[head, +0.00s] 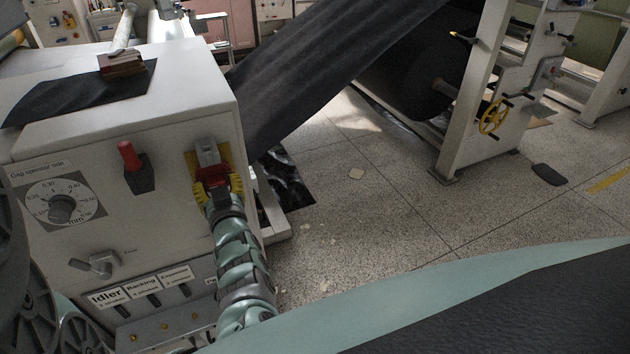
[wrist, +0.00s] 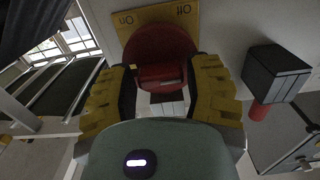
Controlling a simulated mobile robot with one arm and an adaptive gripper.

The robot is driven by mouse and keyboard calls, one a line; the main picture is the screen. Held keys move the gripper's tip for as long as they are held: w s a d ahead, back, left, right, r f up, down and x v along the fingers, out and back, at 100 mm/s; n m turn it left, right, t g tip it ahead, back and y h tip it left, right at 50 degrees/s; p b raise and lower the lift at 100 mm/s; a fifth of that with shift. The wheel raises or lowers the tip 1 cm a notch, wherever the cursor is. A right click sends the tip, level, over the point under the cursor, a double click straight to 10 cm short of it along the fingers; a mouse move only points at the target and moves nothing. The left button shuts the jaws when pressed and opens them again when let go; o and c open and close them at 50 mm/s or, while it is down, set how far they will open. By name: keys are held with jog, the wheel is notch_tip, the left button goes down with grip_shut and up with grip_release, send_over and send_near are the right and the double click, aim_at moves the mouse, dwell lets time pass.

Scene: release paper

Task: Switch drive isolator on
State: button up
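The drive isolator is a red rotary handle (wrist: 160,58) on a yellow plate (wrist: 168,14) marked Off and On, which appear upside down in the wrist view. In the head view its yellow plate (head: 193,161) is on the right of the white cabinet's front, with the red part (head: 213,174) largely covered by my gripper. My gripper (wrist: 163,78) has its yellow-backed, dark-padded fingers spread on either side of the red handle. They are open around it; whether the pads touch it is hard to tell. It also shows in the head view (head: 219,188).
A red lever on a black base (head: 136,168) stands left of the isolator; it also shows in the wrist view (wrist: 278,76). A gap dial (head: 61,207), grey knob (head: 96,264) and labelled switches (head: 150,285) share the cabinet front. Open floor (head: 370,220) lies to the right.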

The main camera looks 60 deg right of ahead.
jog(key=o, duration=0.4)
jog(key=v, duration=1.2)
jog(key=shift+s, duration=0.1)
